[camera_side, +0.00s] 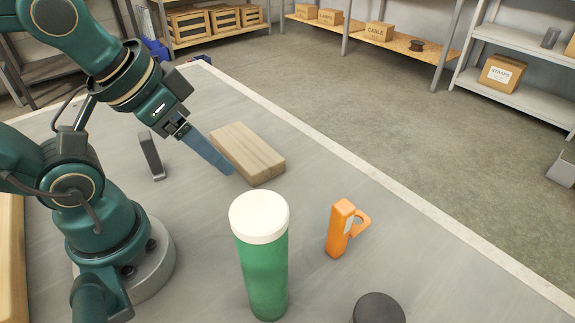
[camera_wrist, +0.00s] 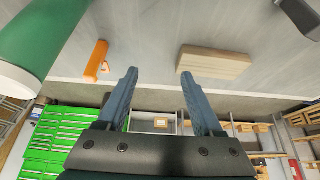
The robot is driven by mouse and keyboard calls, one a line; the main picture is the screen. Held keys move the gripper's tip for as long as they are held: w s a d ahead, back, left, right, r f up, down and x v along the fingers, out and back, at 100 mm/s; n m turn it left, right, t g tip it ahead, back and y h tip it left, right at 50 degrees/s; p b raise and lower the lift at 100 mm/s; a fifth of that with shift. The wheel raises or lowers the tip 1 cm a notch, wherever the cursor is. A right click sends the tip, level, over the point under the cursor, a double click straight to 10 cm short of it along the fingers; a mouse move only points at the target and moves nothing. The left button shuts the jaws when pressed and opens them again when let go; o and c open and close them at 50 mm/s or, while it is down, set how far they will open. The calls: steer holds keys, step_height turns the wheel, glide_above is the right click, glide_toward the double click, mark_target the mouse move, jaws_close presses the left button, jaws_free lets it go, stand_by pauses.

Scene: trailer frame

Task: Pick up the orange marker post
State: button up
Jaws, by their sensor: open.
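In the wrist view the orange post (camera_wrist: 96,61) shows at upper left, just left of my left finger. My gripper (camera_side: 228,170) is up at the left of the side view, its blue fingers pointing down toward the right near the wooden block. In the wrist view my gripper (camera_wrist: 158,72) has its two fingers spread apart with nothing between them. It is well apart from the post.
A green cylinder with a white cap (camera_side: 263,260) stands close left of the post. A wooden block (camera_side: 247,153) lies behind. A dark round object (camera_side: 378,308) is at the front, and a grey upright piece (camera_side: 151,156) is near my arm. The table edge runs along the right.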

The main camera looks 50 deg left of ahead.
steer(key=n+g+h, duration=0.6)
steer(key=n+h, duration=0.6)
steer(key=n, duration=0.2)
glide_above(340, 223)
steer(key=a, duration=0.4)
step_height(340, 223, down, 2)
steer(key=f+n, duration=0.1)
steer(key=f, duration=0.1)
steer(key=w+f+n+h, duration=0.1)
steer(key=f, duration=0.1)
steer(key=a+f+n, duration=0.1)
steer(key=f, duration=0.2)
steer(key=shift+w+a+n+h, duration=0.1)
steer(key=shift+w+n+h, duration=0.2)
steer(key=shift+x, duration=2.4)
steer(key=shift+s, duration=0.1)
